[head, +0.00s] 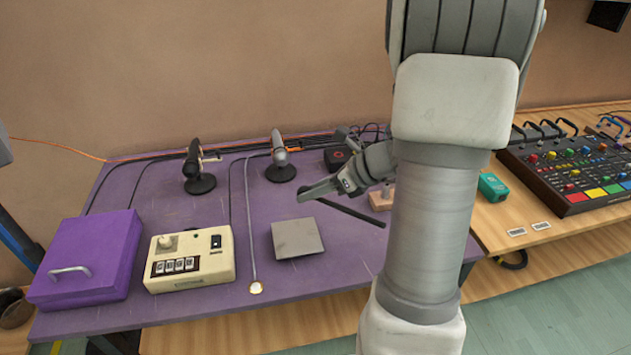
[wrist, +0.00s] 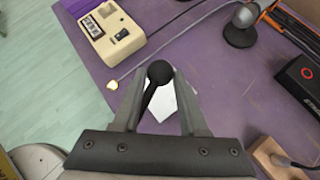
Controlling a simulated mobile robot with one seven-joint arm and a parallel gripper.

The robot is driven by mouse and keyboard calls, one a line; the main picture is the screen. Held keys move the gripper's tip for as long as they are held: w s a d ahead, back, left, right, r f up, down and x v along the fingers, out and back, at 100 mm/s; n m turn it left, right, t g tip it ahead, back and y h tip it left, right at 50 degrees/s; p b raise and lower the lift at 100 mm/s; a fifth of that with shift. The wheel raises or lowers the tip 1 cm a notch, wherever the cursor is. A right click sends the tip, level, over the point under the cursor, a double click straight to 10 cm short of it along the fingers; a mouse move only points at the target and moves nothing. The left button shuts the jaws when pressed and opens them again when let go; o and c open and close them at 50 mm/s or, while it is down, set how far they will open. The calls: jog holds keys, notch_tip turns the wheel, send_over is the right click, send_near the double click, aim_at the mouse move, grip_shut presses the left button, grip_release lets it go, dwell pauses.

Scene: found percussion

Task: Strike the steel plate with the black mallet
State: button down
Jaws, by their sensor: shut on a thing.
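The steel plate (head: 297,238) is a flat grey square lying on the purple table. It also shows, partly covered by the mallet and my fingers, in the wrist view (wrist: 166,103). My gripper (head: 318,189) is above and slightly beyond the plate, shut on the black mallet. The mallet's thin dark shaft (head: 352,212) slants down to the right in the head view. In the wrist view the round black mallet head (wrist: 160,72) shows beyond my fingertips (wrist: 158,84), in front of the plate. The mallet appears apart from the plate.
A cream box with a knob (head: 188,260) and a purple case (head: 88,260) stand left of the plate. Two microphones (head: 199,170) (head: 280,160) stand behind. A mixer (head: 570,165) is on the wooden table at right.

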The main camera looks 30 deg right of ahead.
dwell(0.4)
jog(key=b, duration=0.4)
send_over(304, 238)
jog(key=s+d, duration=0.2)
notch_tip(304, 238, down, 5)
jog(key=shift+a+f, duration=0.1)
jog(key=shift+a, duration=0.05)
notch_tip(304, 238, down, 10)
jog(key=b, duration=0.8)
jog(key=shift+r, duration=0.25)
jog(key=shift+r+p, duration=0.65)
notch_tip(304, 238, up, 6)
jog(key=p, duration=0.5)
jog(key=shift+r, duration=0.1)
